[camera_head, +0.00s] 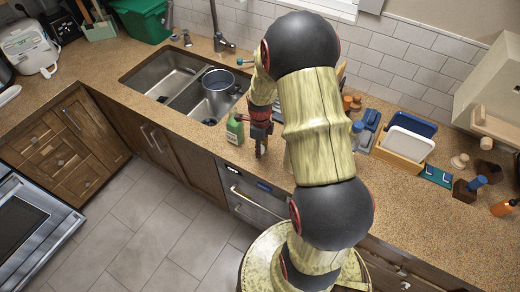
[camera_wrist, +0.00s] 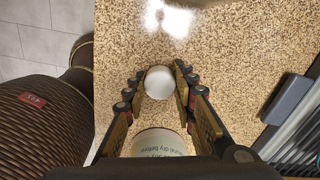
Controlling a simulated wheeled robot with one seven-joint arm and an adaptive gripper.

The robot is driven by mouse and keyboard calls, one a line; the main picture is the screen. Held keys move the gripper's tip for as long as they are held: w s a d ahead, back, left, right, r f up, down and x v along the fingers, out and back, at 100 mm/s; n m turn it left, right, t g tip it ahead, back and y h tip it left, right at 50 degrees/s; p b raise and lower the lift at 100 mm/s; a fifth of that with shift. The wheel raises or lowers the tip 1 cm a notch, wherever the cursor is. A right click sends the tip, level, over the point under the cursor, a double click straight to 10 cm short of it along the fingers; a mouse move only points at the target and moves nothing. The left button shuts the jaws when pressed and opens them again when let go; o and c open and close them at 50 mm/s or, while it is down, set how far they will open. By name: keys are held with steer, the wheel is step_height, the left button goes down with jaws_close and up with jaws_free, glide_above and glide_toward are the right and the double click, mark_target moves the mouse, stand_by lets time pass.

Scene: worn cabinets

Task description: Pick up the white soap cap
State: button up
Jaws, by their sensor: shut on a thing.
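The white round soap cap (camera_wrist: 160,82) sits between the fingertips of my gripper (camera_wrist: 159,78) in the wrist view. The fingers are closed in on it from both sides, over the speckled counter. Just below it, a pale rounded thing with printed text (camera_wrist: 160,143) is partly cut off by my gripper's body. In the head view my gripper (camera_head: 261,139) points down at the counter's front part, right beside a green bottle (camera_head: 235,129). I cannot make out the cap there.
A double sink (camera_head: 165,78) with a dark pot (camera_head: 219,90) lies to the left. To the right are a wooden rack (camera_head: 403,147) with a white tray, small bottles and blocks. A grey block (camera_wrist: 288,99) lies right of my gripper in the wrist view. The counter's front edge is close.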

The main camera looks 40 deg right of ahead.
step_height(320, 180, up, 10)
steer(key=shift+p, duration=0.45)
stand_by(0.4)
